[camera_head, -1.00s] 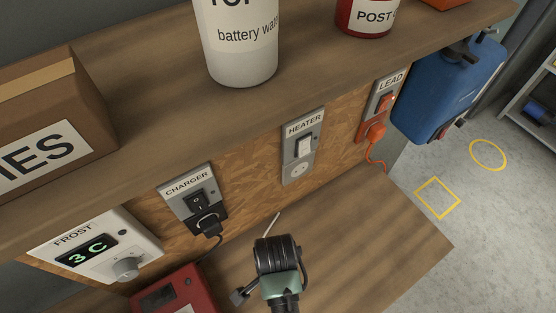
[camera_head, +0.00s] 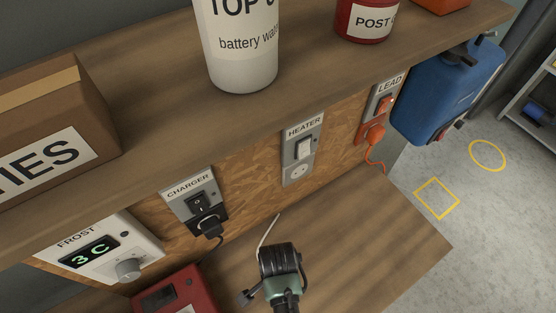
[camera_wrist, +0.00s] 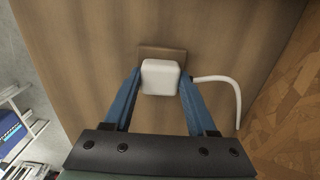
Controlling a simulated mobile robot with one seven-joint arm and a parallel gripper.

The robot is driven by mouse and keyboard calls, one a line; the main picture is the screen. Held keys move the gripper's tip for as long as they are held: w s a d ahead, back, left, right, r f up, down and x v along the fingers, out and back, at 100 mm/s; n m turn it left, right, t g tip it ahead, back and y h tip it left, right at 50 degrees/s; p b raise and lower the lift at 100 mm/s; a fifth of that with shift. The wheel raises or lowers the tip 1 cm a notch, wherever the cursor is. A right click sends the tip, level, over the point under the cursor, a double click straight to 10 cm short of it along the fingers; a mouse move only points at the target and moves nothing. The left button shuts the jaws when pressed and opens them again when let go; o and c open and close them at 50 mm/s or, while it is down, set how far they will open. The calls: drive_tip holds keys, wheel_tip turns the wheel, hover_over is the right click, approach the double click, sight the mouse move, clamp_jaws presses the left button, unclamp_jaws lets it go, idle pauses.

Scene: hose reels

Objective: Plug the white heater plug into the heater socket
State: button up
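The white heater plug (camera_wrist: 160,77) sits between the two blue fingertips of my gripper (camera_wrist: 160,80) in the wrist view. The fingers lie close along both its sides; I cannot tell whether they press on it. A small brown block or patch (camera_wrist: 162,51) shows just behind the plug. Its white cord (camera_wrist: 225,81) leads off to the right. In the head view my gripper (camera_head: 281,262) is over the bench, hiding the plug, and the cord (camera_head: 268,229) shows behind it. The heater socket (camera_head: 298,171) is empty, below a white switch on the HEATER plate (camera_head: 304,130).
A CHARGER outlet (camera_head: 209,222) with a black plug and a LEAD outlet with an orange plug (camera_head: 374,134) flank the heater plate. A red box (camera_head: 178,297) stands on the bench at left. A shelf (camera_head: 170,115) overhangs the sockets. The bench's right part (camera_head: 370,240) is clear.

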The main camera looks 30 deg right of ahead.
drive_tip(key=c, duration=0.6)
drive_tip(key=shift+o, duration=0.2)
wheel_tip(320, 180, up, 10)
drive_tip(key=shift+w+b, duration=0.1)
drive_tip(key=shift+b, duration=0.2)
